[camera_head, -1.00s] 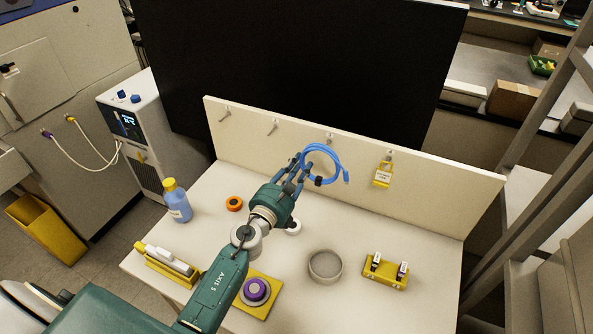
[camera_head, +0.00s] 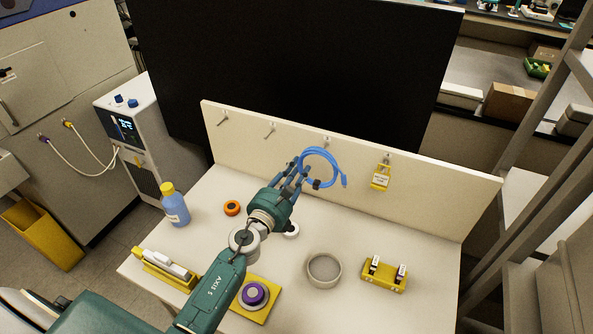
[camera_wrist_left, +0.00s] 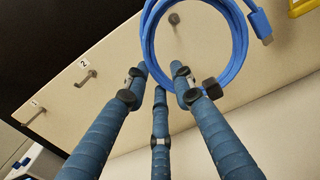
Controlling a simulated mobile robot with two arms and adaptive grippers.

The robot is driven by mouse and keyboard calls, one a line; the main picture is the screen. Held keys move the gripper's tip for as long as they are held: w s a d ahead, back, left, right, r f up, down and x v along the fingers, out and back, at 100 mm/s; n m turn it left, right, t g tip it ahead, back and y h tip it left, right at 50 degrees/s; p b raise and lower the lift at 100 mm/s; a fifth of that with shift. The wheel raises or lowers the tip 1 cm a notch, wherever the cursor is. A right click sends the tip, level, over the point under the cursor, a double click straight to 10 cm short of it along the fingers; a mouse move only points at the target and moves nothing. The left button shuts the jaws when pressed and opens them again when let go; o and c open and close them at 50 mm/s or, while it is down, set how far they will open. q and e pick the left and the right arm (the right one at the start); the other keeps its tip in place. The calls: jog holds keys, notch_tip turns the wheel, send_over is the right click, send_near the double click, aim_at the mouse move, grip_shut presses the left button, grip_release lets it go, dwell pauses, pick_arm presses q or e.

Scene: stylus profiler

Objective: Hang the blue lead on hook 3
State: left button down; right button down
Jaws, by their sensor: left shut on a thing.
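The blue lead (camera_head: 341,165) is a coiled loop with a plug end and a black clip. My left gripper (camera_head: 301,172) is shut on the lead and holds it up in front of the white board. In the left wrist view the lead (camera_wrist_left: 238,42) loops beyond the fingertips (camera_wrist_left: 158,82). Hook 3 (camera_head: 326,142) shows just above the loop in the head view. In the wrist view a bare hook (camera_wrist_left: 174,18) shows through the loop. I cannot tell the depth gap between loop and hook. My right gripper is not in view.
Hook 1 (camera_head: 222,119) and hook 2 (camera_head: 269,130) are empty. On the table (camera_head: 215,258) stand a blue bottle (camera_head: 174,207), a round dish (camera_head: 324,283) and a yellow block (camera_head: 385,285).

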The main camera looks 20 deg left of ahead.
pick_arm(q)
jog(key=shift+w, duration=0.15)
jog(key=shift+w+b, duration=0.3)
jog(key=shift+w, duration=1.55)
jog(key=shift+f+b, duration=0.45)
jog(key=shift+b, duration=0.05)
jog(key=c, duration=1.4)
grip_release()
jog(key=shift+c, duration=0.3)
